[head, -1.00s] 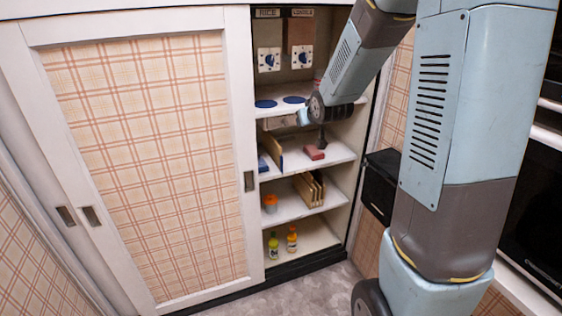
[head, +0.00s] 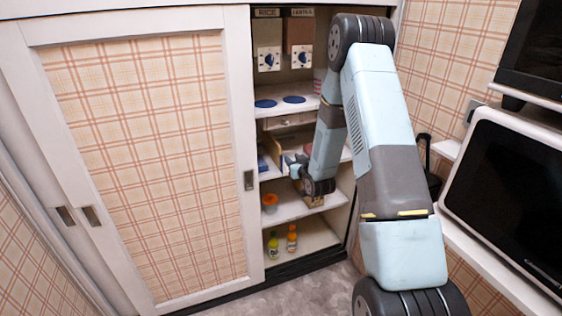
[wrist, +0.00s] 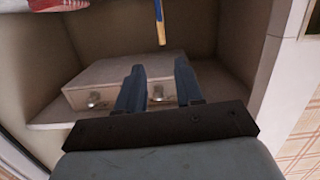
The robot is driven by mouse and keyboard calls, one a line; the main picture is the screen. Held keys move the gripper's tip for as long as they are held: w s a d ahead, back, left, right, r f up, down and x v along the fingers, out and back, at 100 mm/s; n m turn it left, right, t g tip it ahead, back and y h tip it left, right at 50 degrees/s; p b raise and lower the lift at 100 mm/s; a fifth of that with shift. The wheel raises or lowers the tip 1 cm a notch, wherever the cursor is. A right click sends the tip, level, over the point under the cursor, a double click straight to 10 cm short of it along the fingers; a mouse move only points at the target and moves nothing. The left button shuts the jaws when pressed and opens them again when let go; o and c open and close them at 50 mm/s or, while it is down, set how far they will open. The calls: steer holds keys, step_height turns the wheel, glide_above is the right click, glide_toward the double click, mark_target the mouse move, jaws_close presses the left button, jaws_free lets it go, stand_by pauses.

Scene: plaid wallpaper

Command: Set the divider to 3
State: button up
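The upright tan divider (head: 274,150) stands on the middle shelf of the open cabinet, partly behind my arm. In the wrist view a thin blue-and-yellow edge (wrist: 160,22), likely the divider's, shows ahead of the gap between my fingers. My gripper (head: 289,165) is at the front of that shelf, just below and in front of the divider. In the wrist view my gripper (wrist: 160,66) has its two fingers apart with nothing between them. I cannot read any number marks for the divider.
A small drawer unit (wrist: 118,82) with two knobs shows beyond my fingers. Blue items (head: 262,162) stand left of the divider. A red object (wrist: 55,4) is at the wrist view's edge. Bottles (head: 273,246) stand on the bottom shelf. A sliding door (head: 150,160) covers the left side.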

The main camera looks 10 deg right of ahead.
step_height(320, 180, down, 7)
steer(key=s+t, duration=0.2)
glide_above(281, 171)
steer(key=w, duration=0.1)
steer(key=shift+d+m, duration=0.15)
steer(key=shift+m, duration=0.15)
steer(key=shift+c, duration=0.5)
jaws_close()
